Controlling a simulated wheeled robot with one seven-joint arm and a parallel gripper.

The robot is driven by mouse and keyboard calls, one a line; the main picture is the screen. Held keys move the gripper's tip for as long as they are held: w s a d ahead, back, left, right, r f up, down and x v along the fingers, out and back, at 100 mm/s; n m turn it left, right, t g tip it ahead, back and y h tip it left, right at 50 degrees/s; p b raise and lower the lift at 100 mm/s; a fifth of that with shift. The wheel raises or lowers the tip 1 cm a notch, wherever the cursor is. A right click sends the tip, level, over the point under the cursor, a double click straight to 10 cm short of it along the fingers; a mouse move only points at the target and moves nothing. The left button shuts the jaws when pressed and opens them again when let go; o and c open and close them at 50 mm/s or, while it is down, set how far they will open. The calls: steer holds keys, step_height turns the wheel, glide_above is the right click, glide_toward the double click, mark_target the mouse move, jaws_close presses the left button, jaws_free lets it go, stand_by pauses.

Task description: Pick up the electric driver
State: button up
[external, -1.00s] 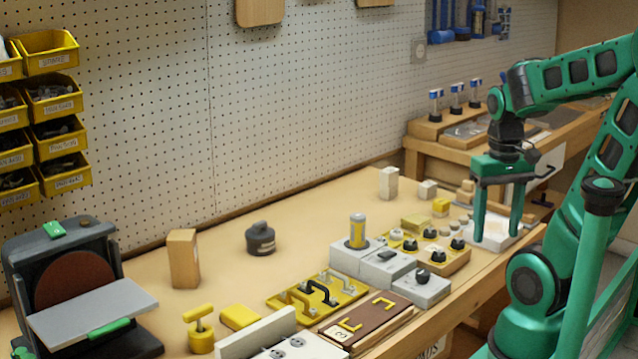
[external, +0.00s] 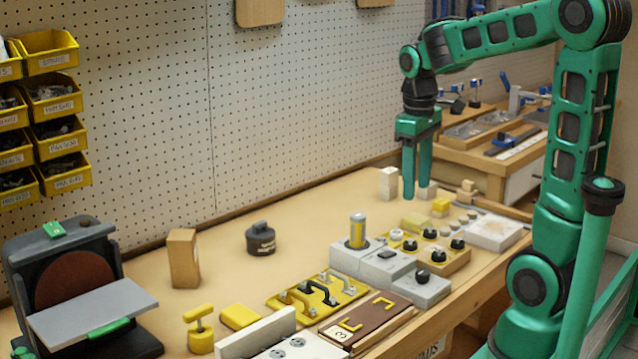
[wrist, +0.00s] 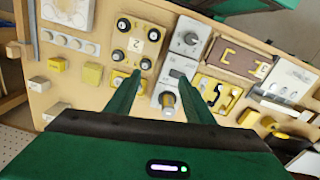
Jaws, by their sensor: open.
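I cannot pick out an electric driver with certainty in either view. A squat dark grey object with a stubby top (external: 260,239) stands alone on the bench toward the pegboard; I cannot tell whether it is the driver. My gripper (external: 414,188) is above the far part of the bench, fingers pointing down, apart and empty. In the wrist view my gripper (wrist: 160,76) shows open fingers with the control blocks beyond them. No object is between the fingers.
The yellow handle board (external: 318,293), brown board (external: 366,319) and knob panel (external: 440,252) crowd the front. A wooden block (external: 183,258) stands left of the dark object. A sander-like machine (external: 80,285) fills the left end. Bench around the dark object is clear.

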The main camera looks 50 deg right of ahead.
mark_target(358, 215)
steer(key=w+a+n, duration=0.1)
steer(key=w+a, duration=0.1)
steer(key=w, duration=0.1)
steer(key=w+a+n, duration=0.1)
steer(key=w+n, duration=0.1)
steer(key=w, duration=0.1)
steer(key=w+a+n, duration=0.1)
steer(key=w+a, duration=0.1)
steer(key=w, duration=0.2)
steer(key=shift+a, duration=0.35)
steer(key=shift+w+a+f+n, duration=0.1)
steer(key=shift+w+a+n, duration=0.1)
steer(key=shift+n, duration=0.2)
step_height(358, 215, down, 5)
steer(key=shift+f, duration=0.2)
steer(key=shift+w+d+f, duration=0.15)
steer(key=shift+w+f, duration=0.05)
steer(key=shift+f, duration=1.1)
steer(key=shift+w+d+f, duration=0.1)
steer(key=shift+w+f, duration=0.05)
steer(key=shift+f, duration=1.15)
steer(key=shift+c, duration=0.6)
jaws_close()
